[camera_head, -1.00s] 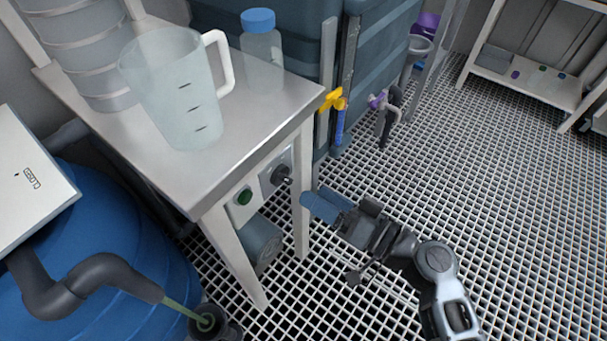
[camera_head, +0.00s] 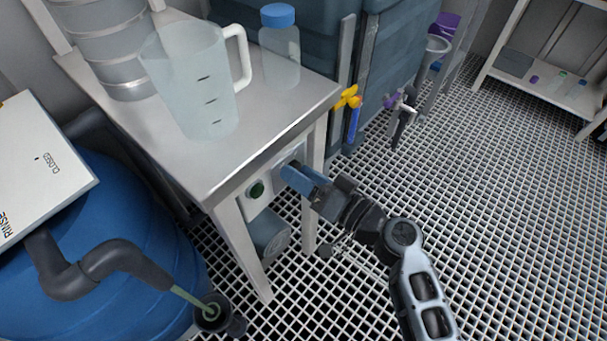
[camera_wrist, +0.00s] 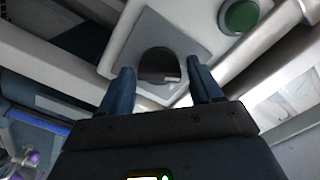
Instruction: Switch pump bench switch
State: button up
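The pump bench switch is a dark round knob (camera_wrist: 159,64) on a grey square plate (camera_wrist: 187,42), seen in the wrist view. My gripper (camera_wrist: 161,74) has its two blue fingers open, one to each side of the knob, with gaps between them and it. Whether the knob sits in depth between the fingertips, I cannot tell. In the head view my gripper (camera_head: 293,175) is at the front panel under the bench top and hides the knob. A green round button (camera_head: 257,189) is left of it; it also shows in the wrist view (camera_wrist: 240,15).
The metal bench (camera_head: 255,150) carries a clear jug (camera_head: 195,85) and a blue-capped bottle (camera_head: 280,55). A bench leg stands close to my gripper. A blue drum (camera_head: 130,250) is at the left. The grating floor (camera_head: 480,220) at the right is clear.

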jog(key=c, duration=0.8)
jog(key=shift+m, duration=0.4)
jog(key=m+p, duration=0.1)
jog(key=m, duration=1)
jog(key=shift+f, duration=0.1)
jog(key=shift+d, duration=0.1)
jog(key=o, duration=1)
jog(key=shift+o, duration=0.2)
